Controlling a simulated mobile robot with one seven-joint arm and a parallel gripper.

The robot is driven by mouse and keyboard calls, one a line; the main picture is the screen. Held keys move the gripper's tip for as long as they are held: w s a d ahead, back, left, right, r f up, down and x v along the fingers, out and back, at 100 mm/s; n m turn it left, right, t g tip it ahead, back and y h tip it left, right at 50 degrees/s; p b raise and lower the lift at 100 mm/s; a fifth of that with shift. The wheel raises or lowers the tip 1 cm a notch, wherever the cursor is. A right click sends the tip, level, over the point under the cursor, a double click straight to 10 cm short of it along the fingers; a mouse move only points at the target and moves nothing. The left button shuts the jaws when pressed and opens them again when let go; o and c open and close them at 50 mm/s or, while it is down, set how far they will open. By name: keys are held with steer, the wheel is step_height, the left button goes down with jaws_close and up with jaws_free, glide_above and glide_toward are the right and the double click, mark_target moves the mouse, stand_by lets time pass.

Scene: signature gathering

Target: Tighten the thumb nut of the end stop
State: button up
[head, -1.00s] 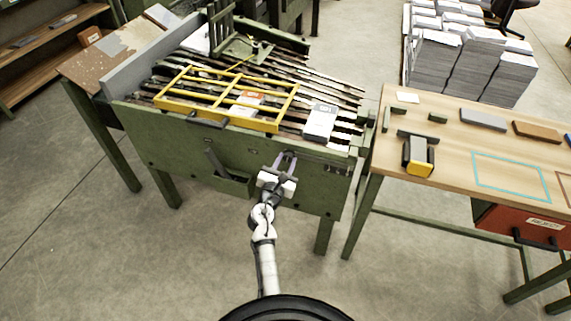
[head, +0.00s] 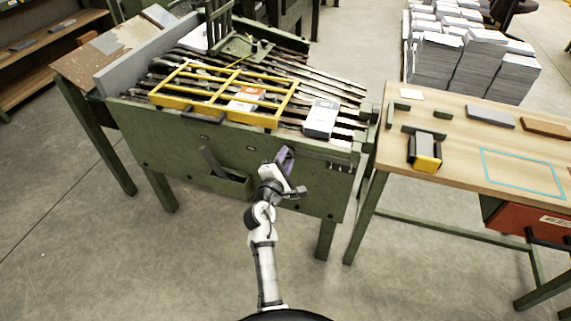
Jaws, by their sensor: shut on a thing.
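My gripper (head: 286,160) is at the green machine's front panel (head: 170,143), right of its middle, below the top edge. Its fingers point at the panel, and the hand is rolled over with its white body slanting down to the right. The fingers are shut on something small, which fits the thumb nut. They hide the nut, and the end stop cannot be made out around them.
A yellow frame (head: 215,112) and a grey-white box (head: 320,118) lie on the machine's slatted bed. A small green tray (head: 230,184) and a lever stick out left of my gripper. A wooden table (head: 460,135) stands at the right. The floor in front is clear.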

steer(key=m+b, duration=0.3)
steer(key=m, duration=0.2)
stand_by(0.6)
steer(key=o, duration=1)
steer(key=shift+c, duration=0.2)
steer(key=b+v, duration=0.2)
steer(key=v, duration=1.1)
steer(key=shift+s, duration=0.35)
steer(key=shift+a, duration=0.1)
